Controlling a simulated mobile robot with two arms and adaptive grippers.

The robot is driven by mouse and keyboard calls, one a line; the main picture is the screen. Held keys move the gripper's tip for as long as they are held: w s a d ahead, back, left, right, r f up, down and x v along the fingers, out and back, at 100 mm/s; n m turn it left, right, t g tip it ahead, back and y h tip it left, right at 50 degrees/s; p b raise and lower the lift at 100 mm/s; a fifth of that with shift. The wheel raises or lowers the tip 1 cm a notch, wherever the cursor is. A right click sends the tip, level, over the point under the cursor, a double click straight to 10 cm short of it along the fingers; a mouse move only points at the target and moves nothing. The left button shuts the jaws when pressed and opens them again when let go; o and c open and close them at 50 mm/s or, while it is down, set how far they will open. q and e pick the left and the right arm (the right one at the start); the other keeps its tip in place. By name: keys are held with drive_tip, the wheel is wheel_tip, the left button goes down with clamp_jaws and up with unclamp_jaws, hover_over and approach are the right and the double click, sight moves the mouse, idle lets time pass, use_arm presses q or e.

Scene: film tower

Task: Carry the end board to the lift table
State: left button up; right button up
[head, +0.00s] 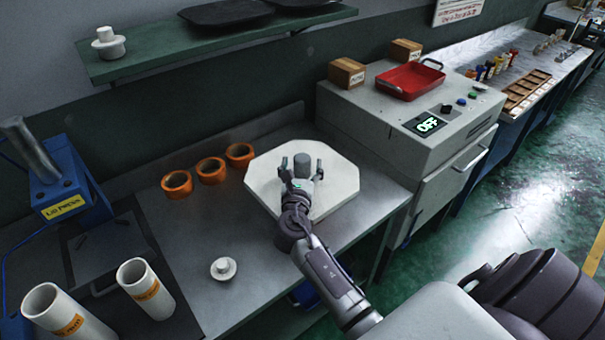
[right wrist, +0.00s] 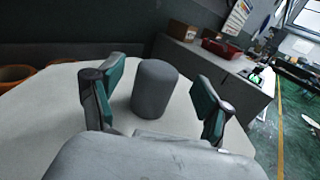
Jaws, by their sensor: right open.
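A pale board with cut corners (head: 340,201), apparently the end board, lies flat on the metal bench. A grey, round-topped knob (head: 302,163) stands up from its middle. The knob (right wrist: 155,88) also shows in the right wrist view, above the pale board (right wrist: 52,118). My right gripper (head: 302,173) is open over the board, with one finger on each side of the knob. In the right wrist view, gaps show between the knob and both fingers. My left gripper is not in view. I cannot pick out a lift table for certain.
Several orange rings (head: 209,169) lie left of the board. A small white flanged piece (head: 223,269) and white tubes (head: 146,287) stand nearer. A blue press (head: 62,190) is at left. A grey cabinet (head: 405,115) with an "OFF" display and red tray (head: 410,80) stands right.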

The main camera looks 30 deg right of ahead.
drive_tip(key=shift+x, duration=1.45)
drive_tip(key=shift+a, duration=0.15)
drive_tip(key=c, duration=0.4)
clamp_jaws()
